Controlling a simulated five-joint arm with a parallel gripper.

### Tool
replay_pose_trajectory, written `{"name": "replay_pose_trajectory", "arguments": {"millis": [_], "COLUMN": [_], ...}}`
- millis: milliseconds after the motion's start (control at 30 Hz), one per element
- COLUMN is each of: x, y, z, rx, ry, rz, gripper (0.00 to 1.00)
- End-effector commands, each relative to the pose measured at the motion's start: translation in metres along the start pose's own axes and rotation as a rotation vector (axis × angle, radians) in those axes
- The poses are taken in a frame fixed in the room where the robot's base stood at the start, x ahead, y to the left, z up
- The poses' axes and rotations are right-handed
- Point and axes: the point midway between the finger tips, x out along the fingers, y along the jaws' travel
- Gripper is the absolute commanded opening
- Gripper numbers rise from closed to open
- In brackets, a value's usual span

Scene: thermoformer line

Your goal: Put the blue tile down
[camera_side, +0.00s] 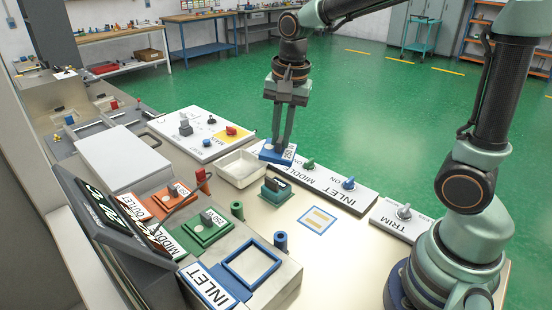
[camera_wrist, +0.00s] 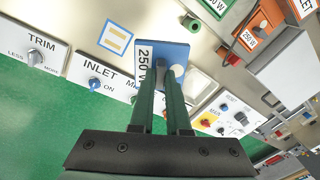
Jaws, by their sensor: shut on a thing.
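The blue tile (camera_side: 270,155), with a white "250 W" label, is held in the air by my gripper (camera_side: 281,140), whose two long fingers point down and are shut on it. In the side view it appears in front of the INLET/MIDDLE knob panel and beside the white bin. In the wrist view the tile (camera_wrist: 176,50) is at the fingertips (camera_wrist: 168,75), its label along its left side. A blue-outlined square with yellow bars (camera_side: 317,219) is marked on the bare table; it also shows in the wrist view (camera_wrist: 115,41). The blue INLET frame (camera_side: 232,268) on the machine stands empty.
The white bin (camera_side: 224,166) looks empty. Green (camera_side: 205,240) and orange (camera_side: 163,207) tiles sit by the MIDDLE and OUTLET labels. The knob panel (camera_side: 340,190) and TRIM panel (camera_side: 398,228) line the table edge.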

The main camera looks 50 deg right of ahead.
Motion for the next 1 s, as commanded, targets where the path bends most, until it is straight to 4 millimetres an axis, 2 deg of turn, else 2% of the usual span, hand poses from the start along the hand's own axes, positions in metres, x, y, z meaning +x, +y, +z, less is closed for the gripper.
{"name": "replay_pose_trajectory", "arguments": {"millis": [267, 367, 600, 767, 867, 1000], "x": [0.000, -0.013, -0.057, -0.075, -0.073, -0.051], "y": [0.008, 0.003, -0.011, -0.015, -0.020, -0.036], "z": [-0.014, -0.017, -0.024, -0.026, -0.025, -0.023], "rx": [-0.194, -0.292, -0.601, -0.734, -0.795, -0.904], "ry": [0.002, 0.000, -0.009, -0.016, -0.027, -0.049], "rz": [0.007, 0.009, 0.018, 0.021, 0.028, 0.039], "gripper": [0.00, 0.00, 0.00, 0.00, 0.00, 0.00]}}
